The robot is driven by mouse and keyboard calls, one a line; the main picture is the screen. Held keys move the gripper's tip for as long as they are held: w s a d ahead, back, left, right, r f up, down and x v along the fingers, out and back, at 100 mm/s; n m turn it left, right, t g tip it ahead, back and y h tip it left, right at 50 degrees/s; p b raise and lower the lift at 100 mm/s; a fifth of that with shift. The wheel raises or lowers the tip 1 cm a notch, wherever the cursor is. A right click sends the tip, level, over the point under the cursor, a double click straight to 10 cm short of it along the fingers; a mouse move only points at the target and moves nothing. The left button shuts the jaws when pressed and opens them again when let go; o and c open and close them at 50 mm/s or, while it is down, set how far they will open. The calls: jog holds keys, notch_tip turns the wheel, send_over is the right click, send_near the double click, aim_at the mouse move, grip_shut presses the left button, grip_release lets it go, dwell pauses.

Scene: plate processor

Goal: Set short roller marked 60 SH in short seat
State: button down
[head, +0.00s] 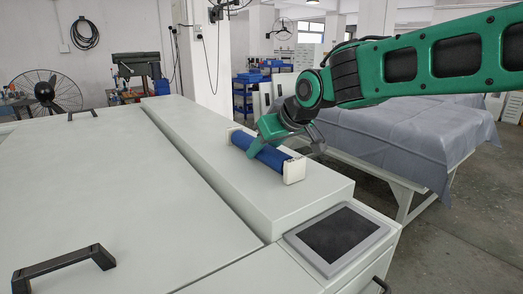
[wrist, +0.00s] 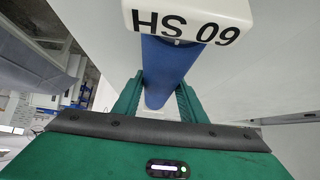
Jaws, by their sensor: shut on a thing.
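The short roller (head: 270,154) is a blue cylinder with a cream block at each end. In the head view it is on, or just above, the flat top of the long pale cover. My gripper (head: 262,147) reaches it from above and is shut on its blue middle. In the wrist view the roller (wrist: 168,66) runs between the two green fingers of my gripper (wrist: 158,95). Its near end block (wrist: 188,18) shows black lettering that reads 60 SH upside down. I cannot make out a short seat in either view.
The pale machine cover (head: 190,130) has a lower panel (head: 100,180) to its left with black handles (head: 65,270). A dark touchscreen (head: 338,236) sits at the cover's near right end. A cloth-draped table (head: 410,140) stands to the right, behind my arm. The cover's top is otherwise clear.

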aim_at(269, 147)
jog(key=c, duration=1.1)
grip_release()
jog(key=v, duration=1.1)
jog(key=shift+d, duration=0.1)
jog(key=shift+o, duration=0.4)
jog(key=shift+s+d+r, duration=0.2)
jog(key=shift+s+r, duration=0.05)
jog(key=shift+s, duration=0.1)
jog(key=shift+a+f, duration=0.15)
jog(key=shift+f, duration=0.7)
jog(key=x, duration=0.4)
jog(key=shift+w+a+f, duration=0.15)
jog(key=shift+w+a, duration=0.05)
jog(key=shift+w+r+x, duration=0.1)
jog(key=shift+w+x, duration=0.05)
jog(key=shift+x, duration=0.9)
jog(key=shift+w+r+x, duration=0.1)
jog(key=shift+r+x, duration=0.05)
jog(key=shift+x, duration=0.85)
jog(key=shift+w+r+x, duration=0.1)
jog(key=shift+w+x, duration=0.05)
jog(key=shift+x, duration=0.9)
